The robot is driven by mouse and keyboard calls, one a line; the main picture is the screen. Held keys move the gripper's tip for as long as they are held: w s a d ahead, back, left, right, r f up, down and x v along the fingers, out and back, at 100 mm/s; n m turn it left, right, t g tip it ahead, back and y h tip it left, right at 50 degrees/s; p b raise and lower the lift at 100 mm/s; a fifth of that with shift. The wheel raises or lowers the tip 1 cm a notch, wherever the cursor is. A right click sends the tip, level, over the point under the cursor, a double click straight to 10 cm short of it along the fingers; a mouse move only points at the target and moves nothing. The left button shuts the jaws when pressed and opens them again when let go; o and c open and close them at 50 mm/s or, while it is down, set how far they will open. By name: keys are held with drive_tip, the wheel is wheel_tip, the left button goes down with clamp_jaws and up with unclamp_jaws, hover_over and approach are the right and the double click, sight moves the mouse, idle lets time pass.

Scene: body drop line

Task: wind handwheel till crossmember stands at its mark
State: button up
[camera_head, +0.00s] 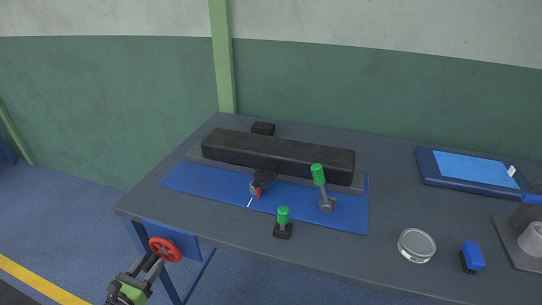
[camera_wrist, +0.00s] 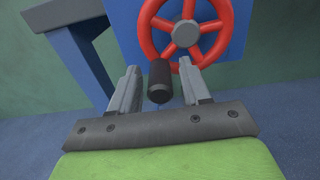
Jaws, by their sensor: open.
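The red handwheel (camera_head: 165,249) is mounted on a blue panel at the table's front left. In the wrist view the handwheel (camera_wrist: 184,32) has a grey hub and a dark crank knob (camera_wrist: 160,80) pointing toward me. My gripper (camera_head: 150,265) is just in front of the wheel. In the wrist view my gripper (camera_wrist: 160,78) is open, its fingers on either side of the knob with gaps showing. The dark crossmember (camera_head: 275,152) lies on the table. A red pointer (camera_head: 258,195) below it sits slightly right of a white mark (camera_head: 250,202) on the blue plate.
A green-handled lever (camera_head: 318,176) and a green knob on a black base (camera_head: 283,222) stand near the crossmember. A round tin (camera_head: 416,245), a blue-topped block (camera_head: 472,257) and a blue tray (camera_head: 475,171) are at the right. A table leg is beside the wheel.

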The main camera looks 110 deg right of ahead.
sight(176, 261)
clamp_jaws()
drive_tip(key=shift+s+a+f+p, duration=0.25)
drive_tip(key=shift+s+a+f, duration=0.05)
drive_tip(key=shift+s+a, duration=0.6)
drive_tip(key=shift+s+a+f+p, duration=0.25)
drive_tip(key=shift+s+a, duration=0.45)
drive_tip(key=shift+s, duration=0.25)
drive_tip(key=shift+s+a+r+p, duration=0.5)
drive_tip(key=shift+s+r+p, duration=0.1)
drive_tip(key=shift+r+p, duration=0.3)
drive_tip(key=shift+s+a, duration=0.2)
